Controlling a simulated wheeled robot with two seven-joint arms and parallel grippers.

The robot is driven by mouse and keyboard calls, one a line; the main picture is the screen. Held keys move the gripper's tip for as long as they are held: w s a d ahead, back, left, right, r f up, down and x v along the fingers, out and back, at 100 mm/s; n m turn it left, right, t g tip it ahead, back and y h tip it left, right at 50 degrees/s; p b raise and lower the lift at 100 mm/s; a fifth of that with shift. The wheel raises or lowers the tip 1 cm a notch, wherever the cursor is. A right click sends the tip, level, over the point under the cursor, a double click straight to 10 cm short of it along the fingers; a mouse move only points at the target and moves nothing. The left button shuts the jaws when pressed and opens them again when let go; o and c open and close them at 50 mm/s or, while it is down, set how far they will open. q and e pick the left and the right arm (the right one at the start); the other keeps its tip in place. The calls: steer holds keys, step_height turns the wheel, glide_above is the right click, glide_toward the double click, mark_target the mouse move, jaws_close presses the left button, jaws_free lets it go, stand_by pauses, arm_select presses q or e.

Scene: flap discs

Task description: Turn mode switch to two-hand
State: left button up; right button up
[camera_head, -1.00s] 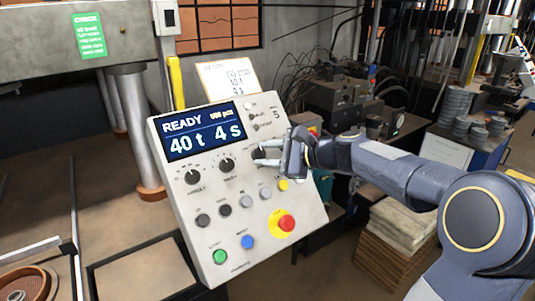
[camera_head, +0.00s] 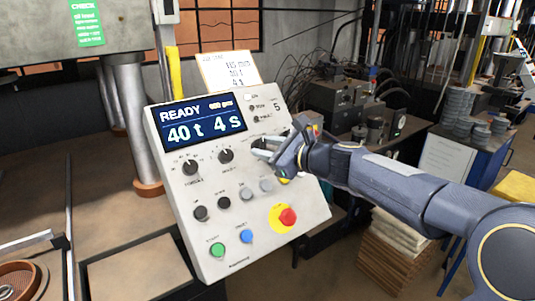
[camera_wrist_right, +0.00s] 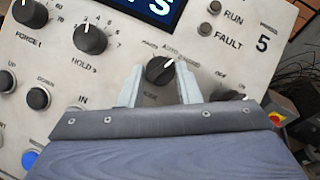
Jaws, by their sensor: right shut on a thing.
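The mode switch (camera_wrist_right: 161,71) is a black round knob with a white pointer line on the press control panel (camera_head: 170,213). In the right wrist view its pointer leans to the upper right, toward small lettering too blurred to read fully. My right gripper (camera_wrist_right: 160,84) has its two pale fingers on either side of this knob and is shut on it. In the head view my right gripper (camera_head: 262,148) reaches the panel from the right and partly hides the knob. My left gripper is not in view.
The panel's screen (camera_head: 202,124) reads READY, 40 t, 4 s. Two other knobs (camera_head: 190,167) sit left of the mode switch. Below are several buttons and a red emergency stop (camera_head: 288,217) on yellow. A paper card (camera_head: 230,69) stands behind the panel.

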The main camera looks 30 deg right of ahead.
steer(key=shift+s+a+f+m+t+h+b, duration=0.15)
steer(key=shift+m+h+b, duration=0.35)
steer(key=shift+m, duration=0.6)
steer(key=shift+w+a+r+m+t+h+b, duration=0.1)
steer(key=shift+m+t+h+b, duration=0.2)
steer(key=shift+m+h, duration=0.55)
steer(key=shift+m, duration=0.55)
steer(key=o, duration=1)
steer(key=shift+c, duration=0.2)
steer(key=s+d+r+p, duration=0.1)
steer(key=s, duration=0.6)
steer(key=shift+s, duration=0.4)
